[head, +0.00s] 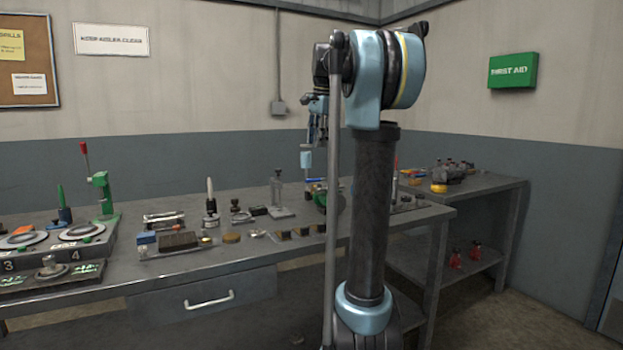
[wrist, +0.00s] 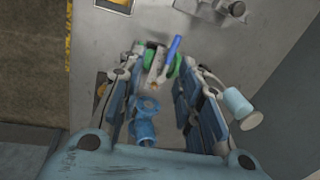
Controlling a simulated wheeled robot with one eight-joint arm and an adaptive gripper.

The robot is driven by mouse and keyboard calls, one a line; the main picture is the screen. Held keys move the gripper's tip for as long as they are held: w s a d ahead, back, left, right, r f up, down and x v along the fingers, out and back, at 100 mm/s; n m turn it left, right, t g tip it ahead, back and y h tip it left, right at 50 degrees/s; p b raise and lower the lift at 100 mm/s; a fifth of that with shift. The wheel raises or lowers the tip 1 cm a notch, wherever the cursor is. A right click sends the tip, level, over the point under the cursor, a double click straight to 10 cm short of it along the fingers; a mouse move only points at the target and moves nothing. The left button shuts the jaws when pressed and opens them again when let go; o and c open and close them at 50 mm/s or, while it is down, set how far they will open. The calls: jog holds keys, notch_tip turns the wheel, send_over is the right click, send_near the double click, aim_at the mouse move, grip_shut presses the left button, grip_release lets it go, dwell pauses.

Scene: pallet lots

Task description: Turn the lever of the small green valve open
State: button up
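The small green valve shows in the wrist view as green parts (wrist: 177,66) on either side of a pale metal middle. Its blue lever (wrist: 173,47) slants up and to the right. In the head view the green valve (head: 321,201) stands on the bench, partly hidden behind my arm, with the blue lever (head: 315,181) above it. My gripper (wrist: 157,65) is open and points down over the valve, one finger on each side. I cannot tell whether the fingers touch it. A blue flanged piece (wrist: 145,115) shows between the fingers, nearer the camera.
The long grey bench (head: 205,260) carries several small items left of the valve. A tall green lever stand (head: 102,195) is far left. A second bench (head: 480,187) with a shelf stands right. A grey metal fixture (wrist: 222,10) lies beyond the valve in the wrist view.

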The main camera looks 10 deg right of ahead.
aim_at(312, 180)
jog(key=shift+m, duration=0.6)
jog(key=w+f, duration=0.2)
jog(key=f, duration=0.3)
jog(key=w+f, duration=0.2)
jog(key=f, duration=0.3)
jog(key=w+a+f, duration=0.1)
jog(key=w+f, duration=0.1)
jog(key=f, duration=0.3)
jog(key=shift+w, duration=0.3)
jog(key=shift+d, duration=0.1)
grip_shut()
